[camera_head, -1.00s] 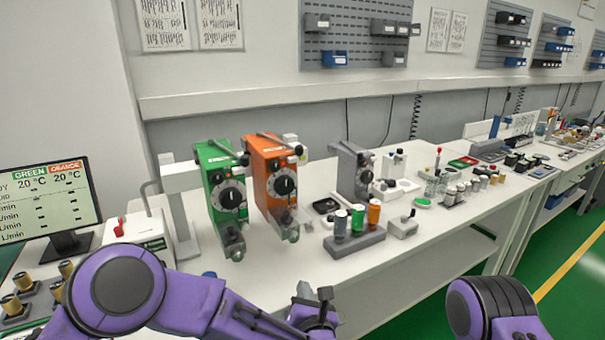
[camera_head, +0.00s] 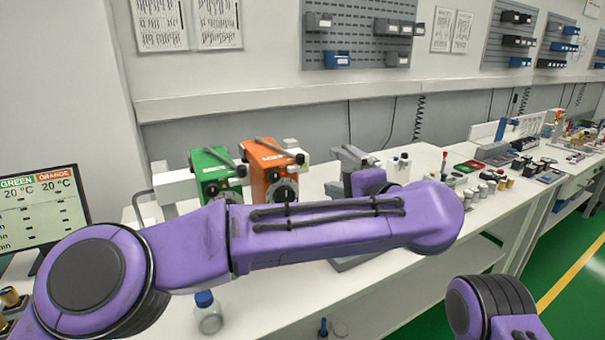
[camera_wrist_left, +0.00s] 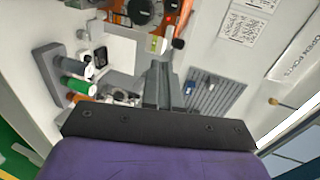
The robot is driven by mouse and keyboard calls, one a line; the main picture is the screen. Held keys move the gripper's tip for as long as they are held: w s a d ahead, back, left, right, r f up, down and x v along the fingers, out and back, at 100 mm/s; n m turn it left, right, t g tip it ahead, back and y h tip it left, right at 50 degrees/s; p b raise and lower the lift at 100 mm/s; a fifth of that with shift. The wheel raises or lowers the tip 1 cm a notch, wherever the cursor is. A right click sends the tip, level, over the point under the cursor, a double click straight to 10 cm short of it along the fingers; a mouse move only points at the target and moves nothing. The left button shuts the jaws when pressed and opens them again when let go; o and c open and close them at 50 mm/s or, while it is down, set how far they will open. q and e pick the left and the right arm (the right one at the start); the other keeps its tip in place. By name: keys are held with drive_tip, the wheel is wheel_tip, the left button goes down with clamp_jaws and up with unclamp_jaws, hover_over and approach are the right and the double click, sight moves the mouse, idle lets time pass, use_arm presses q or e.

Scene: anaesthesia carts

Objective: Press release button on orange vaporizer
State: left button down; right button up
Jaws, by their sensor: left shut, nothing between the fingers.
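The orange vaporizer (camera_head: 268,172) stands on the bench right of the green vaporizer (camera_head: 213,172); my left forearm covers its lower part in the head view. Its black dial (camera_head: 284,192) and a dark knob (camera_head: 300,158) at its top right show. I cannot tell which part is the release button. In the left wrist view, the orange vaporizer (camera_wrist_left: 187,10) is at the top edge, tilted, with a black knob (camera_wrist_left: 178,43). My left gripper (camera_wrist_left: 158,72) is shut and empty, its fingers pointing toward that side. Its fingertips are hard to make out in the head view.
A grey vaporizer (camera_head: 350,156) stands right of the orange one, partly behind my left wrist. A blue-capped bottle (camera_head: 208,315) is in front of the forearm. A monitor (camera_head: 42,210) stands at the left. Small bottles and parts fill the bench to the right.

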sight(296, 172)
use_arm(q)
drive_tip(key=p+x, duration=0.2)
drive_tip(key=x, duration=0.2)
drive_tip(key=r+p+x, duration=0.1)
drive_tip(key=p+x, duration=0.1)
drive_tip(key=x, duration=0.2)
drive_tip(key=p+x, duration=0.2)
drive_tip(key=x, duration=0.3)
drive_tip(key=shift+w+a+r, duration=0.1)
drive_tip(key=shift+w+a, duration=0.1)
drive_tip(key=shift+w, duration=0.15)
drive_tip(key=shift+a, duration=0.1)
